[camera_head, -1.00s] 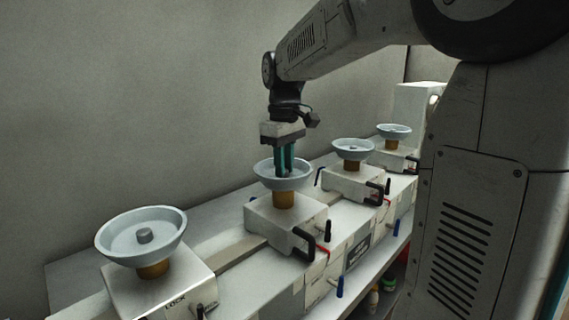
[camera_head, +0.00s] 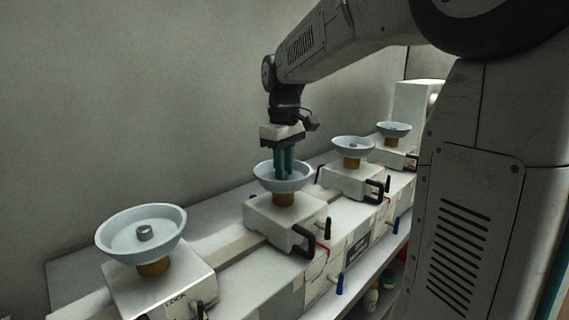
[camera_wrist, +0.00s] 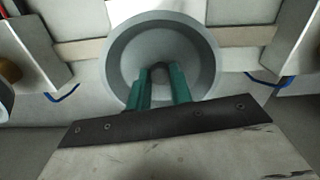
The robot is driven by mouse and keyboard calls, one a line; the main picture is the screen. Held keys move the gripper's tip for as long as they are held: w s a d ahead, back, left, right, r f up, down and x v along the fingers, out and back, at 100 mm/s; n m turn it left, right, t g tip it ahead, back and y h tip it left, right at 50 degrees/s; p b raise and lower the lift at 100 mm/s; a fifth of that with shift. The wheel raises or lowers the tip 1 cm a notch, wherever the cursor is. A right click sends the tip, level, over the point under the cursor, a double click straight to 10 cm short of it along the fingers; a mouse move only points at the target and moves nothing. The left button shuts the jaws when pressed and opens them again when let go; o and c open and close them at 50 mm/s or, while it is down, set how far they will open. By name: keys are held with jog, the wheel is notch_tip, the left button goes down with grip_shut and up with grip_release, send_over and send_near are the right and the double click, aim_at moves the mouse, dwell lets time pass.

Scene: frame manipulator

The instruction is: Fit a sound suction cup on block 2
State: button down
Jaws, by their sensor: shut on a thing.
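A pale blue-grey suction cup (camera_head: 263,180), wide and dish-shaped, sits over a brown stem (camera_head: 284,199) on a white block (camera_head: 278,221), the second from the left. My gripper (camera_head: 286,172) reaches down into this cup with its teal fingers, shut on the small stud at the cup's centre. In the wrist view the cup (camera_wrist: 121,60) lies around the fingertips (camera_wrist: 160,76). The cup looks upright and level. Whether it is fully seated on the stem is hard to tell. No block number is readable here.
Another cup stands on the nearest block (camera_head: 185,292) at the left. Two more cupped blocks stand farther back, one (camera_head: 350,183) just right of my gripper. Black handles (camera_head: 303,240) and small levers stick out in front. A wall rises behind the bench.

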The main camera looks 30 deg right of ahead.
jog(key=c, duration=1.5)
grip_release()
jog(key=shift+c, duration=0.2)
notch_tip(320, 180, up, 11)
jog(key=s+f, duration=0.1)
jog(key=s+f+m, duration=0.1)
jog(key=f, duration=0.1)
jog(key=s+a+f+m, duration=0.1)
jog(key=f, duration=0.1)
jog(key=shift+a, duration=0.1)
jog(key=s+a+f, duration=0.3)
jog(key=s+f, duration=0.1)
jog(key=s, duration=0.3)
jog(key=s+a+f+m+t, duration=0.1)
jog(key=s+a+f, duration=0.2)
jog(key=s, duration=0.5)
jog(key=s+a+f, duration=0.3)
jog(key=s+f, duration=0.2)
jog(key=s, duration=0.2)
jog(key=shift+s+a+f+m, duration=0.15)
jog(key=shift+s+m, duration=0.05)
jog(key=shift+m, duration=0.2)
